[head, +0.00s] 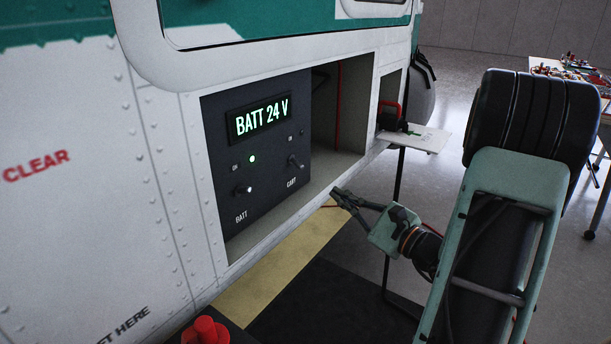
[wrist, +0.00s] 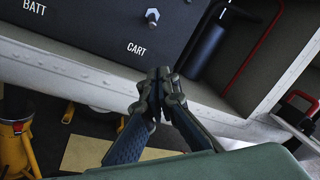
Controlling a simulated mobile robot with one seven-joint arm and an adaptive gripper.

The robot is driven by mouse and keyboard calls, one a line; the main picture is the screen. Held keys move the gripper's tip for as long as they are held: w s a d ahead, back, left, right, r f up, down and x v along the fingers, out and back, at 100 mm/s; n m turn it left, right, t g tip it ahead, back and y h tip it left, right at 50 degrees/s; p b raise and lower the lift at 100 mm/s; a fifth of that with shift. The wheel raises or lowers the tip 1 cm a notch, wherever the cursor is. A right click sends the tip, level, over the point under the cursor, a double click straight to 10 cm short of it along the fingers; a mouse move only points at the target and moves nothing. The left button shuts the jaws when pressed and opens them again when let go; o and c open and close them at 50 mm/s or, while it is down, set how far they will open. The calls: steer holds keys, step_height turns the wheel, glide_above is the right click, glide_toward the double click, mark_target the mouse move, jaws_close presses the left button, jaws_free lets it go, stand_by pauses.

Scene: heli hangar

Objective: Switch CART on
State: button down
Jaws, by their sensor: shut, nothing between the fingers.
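The CART toggle switch (head: 294,162) sits on the right of the dark power panel (head: 262,195), above its CART label. It also shows in the wrist view (wrist: 152,15), where its lever has a pale tip; I cannot tell for sure which way it is thrown. A small lamp (head: 302,133) above it looks dark. The BATT toggle (head: 243,190) is to the left, with a green lamp lit above it. The display (head: 262,118) reads "BATT 24 V". My gripper (head: 335,192) is shut and empty, below and in front of the panel, apart from the switch; its fingertips (wrist: 158,74) lie below CART.
The bay's pale lower sill (head: 285,225) runs beneath the panel. Right of it are a recess with a red line (head: 338,110) and a small shelf (head: 420,138) with a red-handled item. A red knob (head: 205,328) stands at the bottom. A table (head: 572,75) is far right.

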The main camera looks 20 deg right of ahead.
mark_target(297, 164)
steer(key=shift+d, duration=0.15)
steer(key=b+x, duration=0.2)
steer(key=x, duration=0.7)
steer(key=shift+f, duration=0.1)
steer(key=shift+w+a+r, duration=0.25)
steer(key=shift+w, duration=0.25)
steer(key=shift+s+a+r, duration=0.4)
steer(key=shift+s+r, duration=0.3)
steer(key=shift+s, duration=0.05)
steer(key=shift+s+a+r, duration=0.4)
steer(key=shift+s+r, duration=0.05)
steer(key=shift+r, duration=0.1)
